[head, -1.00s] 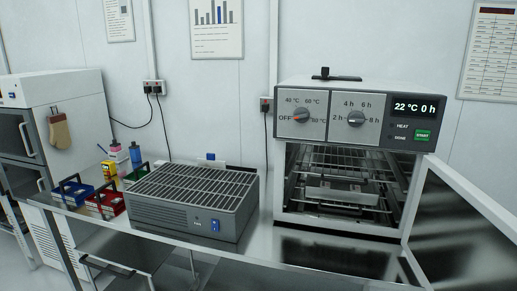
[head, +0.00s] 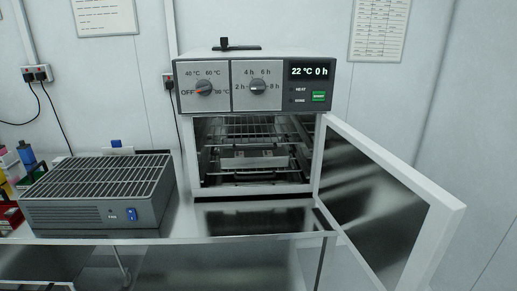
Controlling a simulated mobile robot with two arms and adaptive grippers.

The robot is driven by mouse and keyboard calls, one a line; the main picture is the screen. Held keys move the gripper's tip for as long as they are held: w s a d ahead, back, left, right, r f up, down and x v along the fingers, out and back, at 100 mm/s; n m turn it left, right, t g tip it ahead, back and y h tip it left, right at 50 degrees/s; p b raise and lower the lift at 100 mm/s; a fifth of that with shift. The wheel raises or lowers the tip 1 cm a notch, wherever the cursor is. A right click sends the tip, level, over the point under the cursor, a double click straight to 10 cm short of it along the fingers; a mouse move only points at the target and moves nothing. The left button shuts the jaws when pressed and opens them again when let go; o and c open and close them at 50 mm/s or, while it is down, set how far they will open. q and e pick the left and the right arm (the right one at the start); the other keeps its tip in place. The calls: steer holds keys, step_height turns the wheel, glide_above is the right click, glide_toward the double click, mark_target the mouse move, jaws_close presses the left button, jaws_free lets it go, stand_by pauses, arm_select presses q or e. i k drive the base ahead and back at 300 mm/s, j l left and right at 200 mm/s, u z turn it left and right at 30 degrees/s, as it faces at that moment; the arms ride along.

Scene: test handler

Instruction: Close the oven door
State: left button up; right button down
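The oven (head: 250,125) stands on the bench in the middle of the head view. Its grey front panel has two knobs and a display reading 22 °C 0 h. The oven door (head: 385,205) stands wide open, hinged at the right side of the opening and swung out toward me past the bench front. It has a white frame and a dark glassy pane. Inside the oven chamber are wire racks and a grey metal tray (head: 254,159). Neither of my grippers is in view.
A grey vented unit (head: 100,192) with a blue switch sits on the bench left of the oven. Colored bins and bottles are at the far left edge. The steel bench top (head: 190,222) is bare in front of the oven. Open space lies right of the door.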

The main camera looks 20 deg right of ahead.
mark_target(399, 224)
steer(key=l+u, duration=0.45)
steer(key=l, duration=2.75)
